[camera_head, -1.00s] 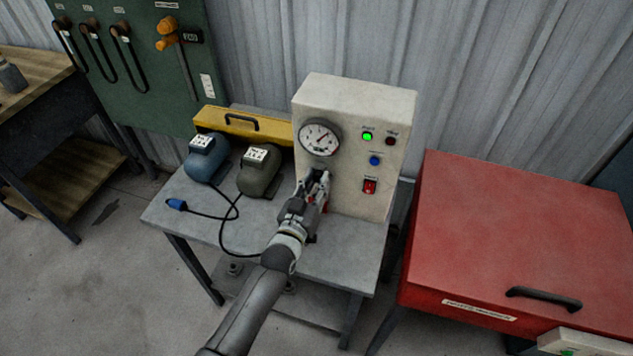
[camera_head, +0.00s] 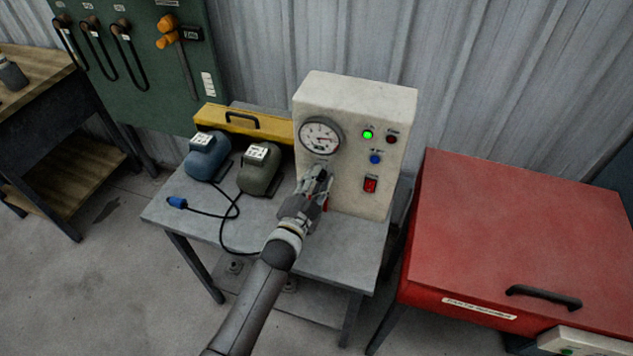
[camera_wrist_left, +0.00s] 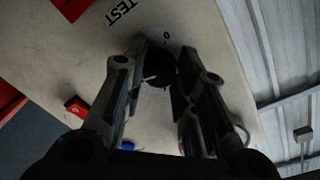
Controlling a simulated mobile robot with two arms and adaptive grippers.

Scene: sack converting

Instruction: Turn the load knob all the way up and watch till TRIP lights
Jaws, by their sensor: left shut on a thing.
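The cream test box (camera_head: 355,110) stands on a grey bench. Its round gauge (camera_head: 320,138) has the needle pointing to the right. The green lamp (camera_head: 367,134) is lit. The lamp to its right, the TRIP lamp by its place (camera_head: 391,139), is dark red and unlit. My left gripper (camera_head: 319,174) is at the panel below the gauge and mostly hides the load knob there. In the left wrist view the dark load knob (camera_wrist_left: 161,70), with a white pointer mark, sits between the fingertips, which are shut on it. My right gripper is not in view.
A blue button (camera_head: 375,159) and a red switch (camera_head: 370,185) are right of my gripper. Blue (camera_head: 207,157) and olive (camera_head: 259,170) motor-like units with a cable stand left on the bench. A yellow case (camera_head: 242,124) is behind them. A red cabinet (camera_head: 530,220) stands right.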

